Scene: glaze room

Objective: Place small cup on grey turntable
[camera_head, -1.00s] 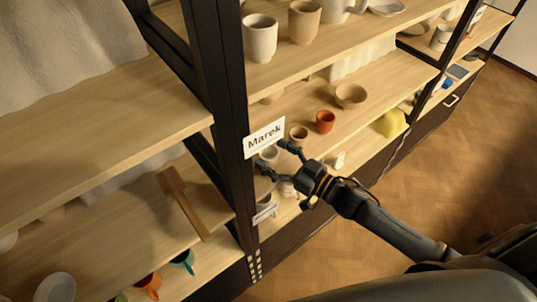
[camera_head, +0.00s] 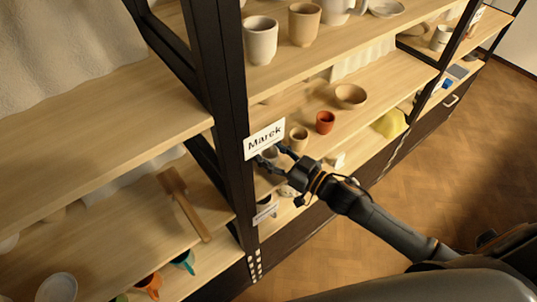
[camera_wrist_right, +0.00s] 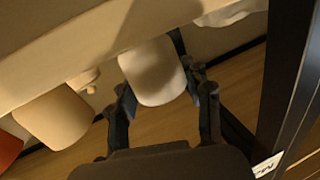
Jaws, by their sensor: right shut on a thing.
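My right gripper (camera_head: 271,157) reaches in from the right to the middle shelf, beside the post with the "Marek" label. In the right wrist view, its fingers (camera_wrist_right: 163,92) are on either side of a small pale cup (camera_wrist_right: 155,72), shut on it. In the head view this cup is mostly hidden behind the fingers and the label. I cannot make out whether it is lifted off the shelf. I cannot clearly identify a grey turntable in either view. My left gripper is not in view.
A tan cup (camera_head: 298,138), a red cup (camera_head: 325,122) and a brown bowl (camera_head: 350,96) stand right of the gripper on the same shelf. The dark post (camera_head: 222,90) is close on its left. Taller cups (camera_head: 260,39) stand on the shelf above.

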